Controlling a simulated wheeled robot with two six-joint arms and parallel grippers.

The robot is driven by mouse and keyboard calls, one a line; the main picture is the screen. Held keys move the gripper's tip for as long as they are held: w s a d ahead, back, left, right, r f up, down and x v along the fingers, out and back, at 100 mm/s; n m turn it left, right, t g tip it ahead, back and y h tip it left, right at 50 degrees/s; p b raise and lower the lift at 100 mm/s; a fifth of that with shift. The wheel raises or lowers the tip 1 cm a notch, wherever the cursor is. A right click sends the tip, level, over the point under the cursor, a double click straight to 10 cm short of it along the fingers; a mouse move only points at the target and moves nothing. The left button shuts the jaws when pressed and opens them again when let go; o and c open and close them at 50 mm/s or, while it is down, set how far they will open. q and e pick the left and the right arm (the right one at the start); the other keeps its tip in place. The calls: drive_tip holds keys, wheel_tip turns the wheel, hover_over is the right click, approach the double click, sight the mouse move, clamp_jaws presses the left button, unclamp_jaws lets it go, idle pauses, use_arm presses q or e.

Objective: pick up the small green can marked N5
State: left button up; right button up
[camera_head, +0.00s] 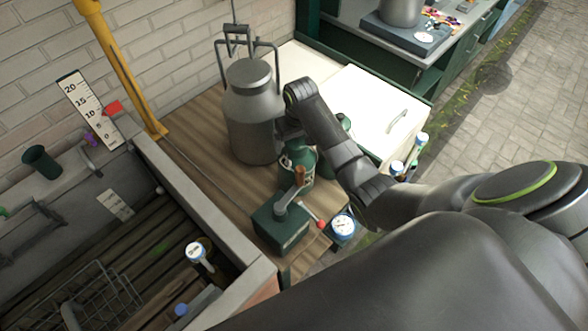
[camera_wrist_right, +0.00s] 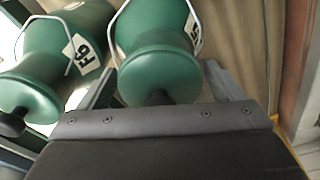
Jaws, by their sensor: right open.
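Two small green cans with wire handles and white labels show in the right wrist view. One can (camera_wrist_right: 158,70) lies between the open fingers of my right gripper (camera_wrist_right: 162,84); its label is cut off at the side, with what looks like a 5. The other can (camera_wrist_right: 35,85) is to the left, outside the fingers, and its tilted label seems to read H6. In the head view, a green can (camera_head: 299,158) stands on the wooden top, just below my right gripper (camera_head: 287,132), partly hidden by it. My left gripper is not in view.
A large grey metal churn (camera_head: 253,115) stands close behind my right gripper. A green box with a crank (camera_head: 279,226) and a round dial (camera_head: 343,225) are in front. A white surface (camera_head: 365,105) lies to the right, and a sunken trough with a wire basket (camera_head: 95,300) to the left.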

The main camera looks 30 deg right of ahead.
drive_tip(key=shift+s+r, duration=0.15)
drive_tip(key=shift+s, duration=0.1)
drive_tip(key=shift+s+a+r, duration=0.1)
drive_tip(key=shift+s+r, duration=0.05)
drive_tip(key=shift+s, duration=0.1)
drive_tip(key=shift+c, duration=0.8)
drive_tip(key=shift+s, duration=0.1)
drive_tip(key=shift+c, duration=1.3)
drive_tip(key=c, duration=1.5)
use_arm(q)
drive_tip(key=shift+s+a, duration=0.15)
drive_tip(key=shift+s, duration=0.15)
